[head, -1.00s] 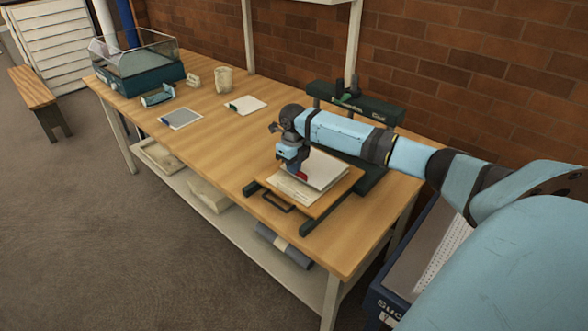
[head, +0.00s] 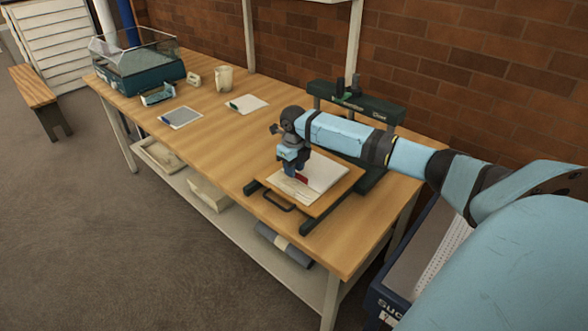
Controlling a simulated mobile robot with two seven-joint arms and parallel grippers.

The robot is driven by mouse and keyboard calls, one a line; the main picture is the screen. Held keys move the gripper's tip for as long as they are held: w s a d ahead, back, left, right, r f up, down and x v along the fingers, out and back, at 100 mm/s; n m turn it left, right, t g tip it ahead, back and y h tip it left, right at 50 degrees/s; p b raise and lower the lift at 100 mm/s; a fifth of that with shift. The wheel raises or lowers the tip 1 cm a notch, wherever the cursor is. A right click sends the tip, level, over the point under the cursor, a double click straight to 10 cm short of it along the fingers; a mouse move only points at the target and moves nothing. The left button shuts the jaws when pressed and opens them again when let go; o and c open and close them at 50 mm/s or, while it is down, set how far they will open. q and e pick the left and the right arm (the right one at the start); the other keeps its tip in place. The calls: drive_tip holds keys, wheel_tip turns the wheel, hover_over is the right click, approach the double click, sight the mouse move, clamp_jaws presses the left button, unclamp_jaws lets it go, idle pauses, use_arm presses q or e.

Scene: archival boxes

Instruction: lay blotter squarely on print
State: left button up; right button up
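A white sheet (head: 326,171), apparently the blotter, is on the wooden board of the green press at the table's right end. A red tab (head: 302,179) shows at its near left side. A paler sheet with faint marks, apparently the print (head: 289,190), shows at the front left, partly covered. My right gripper (head: 296,173) points down at the red tab, low over the sheets. Its fingers are too small to tell whether they are shut on the tab. My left gripper is not in view.
The green press frame (head: 356,103) stands behind the board, with a black handle (head: 277,202) in front. A grey sheet (head: 181,118), a white sheet (head: 247,104), a mug (head: 224,78) and a glass-topped case (head: 135,65) are farther left. The table's middle is clear.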

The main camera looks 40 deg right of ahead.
wheel_tip(320, 180, up, 11)
drive_tip(key=a+f+m, duration=0.1)
drive_tip(key=a+f, duration=0.2)
drive_tip(key=a, duration=0.1)
drive_tip(key=s+a+f+m+t, duration=0.1)
drive_tip(key=a+f+m, duration=0.1)
drive_tip(key=a+f, duration=0.2)
drive_tip(key=s+a+f+m+t+y, duration=0.1)
drive_tip(key=a+f, duration=0.3)
drive_tip(key=a, duration=0.1)
drive_tip(key=shift+s+m, duration=0.1)
drive_tip(key=shift+m, duration=0.3)
drive_tip(key=s+a+f+m+t+y, duration=0.25)
drive_tip(key=s+a+f+m, duration=0.35)
drive_tip(key=s+a+m, duration=0.3)
drive_tip(key=s+a+f+m+t+y, duration=0.1)
drive_tip(key=s+a+f+m+t, duration=0.2)
drive_tip(key=s+a+f+m, duration=0.5)
drive_tip(key=s+a+m+t+h, duration=0.1)
drive_tip(key=s+a+m+t, duration=0.2)
drive_tip(key=s+m, duration=0.6)
drive_tip(key=m, duration=0.3)
drive_tip(key=shift+s+a+r+m+p, duration=0.2)
drive_tip(key=shift+r+m+p, duration=0.1)
drive_tip(key=shift+m, duration=0.1)
